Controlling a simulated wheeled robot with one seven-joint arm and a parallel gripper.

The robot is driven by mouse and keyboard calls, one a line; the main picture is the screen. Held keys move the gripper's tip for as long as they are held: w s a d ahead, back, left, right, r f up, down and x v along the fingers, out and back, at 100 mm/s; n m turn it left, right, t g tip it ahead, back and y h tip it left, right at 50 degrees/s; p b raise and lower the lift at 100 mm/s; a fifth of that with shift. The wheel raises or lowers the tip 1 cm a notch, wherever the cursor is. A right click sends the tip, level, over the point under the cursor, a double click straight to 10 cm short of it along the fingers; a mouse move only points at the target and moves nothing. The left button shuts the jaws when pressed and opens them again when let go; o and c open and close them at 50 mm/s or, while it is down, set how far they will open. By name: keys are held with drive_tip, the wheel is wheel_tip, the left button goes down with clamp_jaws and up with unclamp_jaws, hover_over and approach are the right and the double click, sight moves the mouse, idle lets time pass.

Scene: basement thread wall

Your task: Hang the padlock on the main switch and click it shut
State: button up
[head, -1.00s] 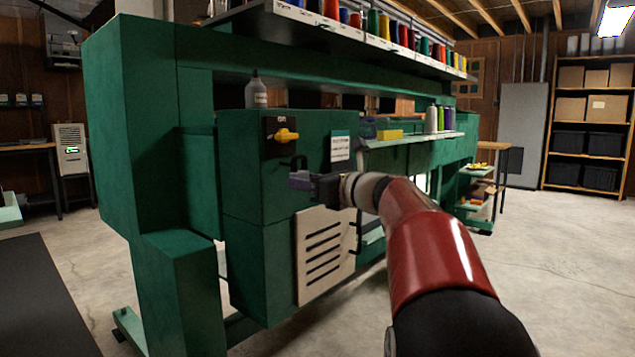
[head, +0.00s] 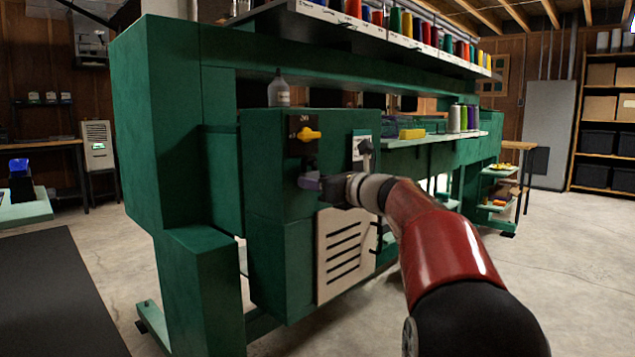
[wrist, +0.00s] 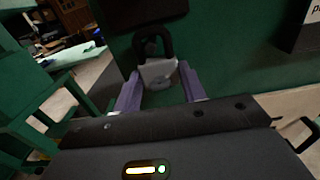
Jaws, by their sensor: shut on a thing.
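The main switch is a yellow knob (head: 309,133) on a black plate on the front of the green machine cabinet. My gripper (head: 311,183), with purple fingers, is just below the switch. In the wrist view the fingers are shut on the padlock's pale body (wrist: 158,70), between the tips (wrist: 159,78). The padlock's dark shackle (wrist: 152,42) points up towards the black plate (wrist: 150,10). In the head view the shackle (head: 309,163) overlaps the plate's lower edge; I cannot tell whether they touch, or whether the shackle is open. The fingers hide most of the padlock body there.
A pale louvred panel (head: 343,254) is below my gripper. A bottle (head: 279,91) stands on the cabinet top. The floor to the right is clear.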

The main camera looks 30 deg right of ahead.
drive_tip(key=shift+f, duration=0.15)
idle(0.6)
drive_tip(key=o, duration=1.1)
drive_tip(key=shift+c, duration=0.2)
drive_tip(key=v, duration=0.8)
drive_tip(key=s+a+f+n+g+p, duration=0.2)
drive_tip(key=s+a+f+n+g, duration=0.3)
drive_tip(key=a, duration=0.4)
drive_tip(key=s+a+f+n+g+p, duration=0.2)
drive_tip(key=s+a+f+n, duration=0.1)
drive_tip(key=a+n, duration=0.5)
drive_tip(key=s+a+f+n+g+h+p, duration=0.2)
drive_tip(key=s+f+n, duration=0.3)
drive_tip(key=s+n, duration=0.4)
drive_tip(key=s+a+f+n+g+h+p, duration=0.1)
drive_tip(key=s+f+n+g+h+p, duration=0.1)
drive_tip(key=s+f+n, duration=0.4)
drive_tip(key=s+n+h+p, duration=0.1)
drive_tip(key=s+n+h, duration=0.1)
drive_tip(key=s+n, duration=0.2)
drive_tip(key=shift+s+a, duration=0.35)
drive_tip(key=shift+s, duration=0.2)
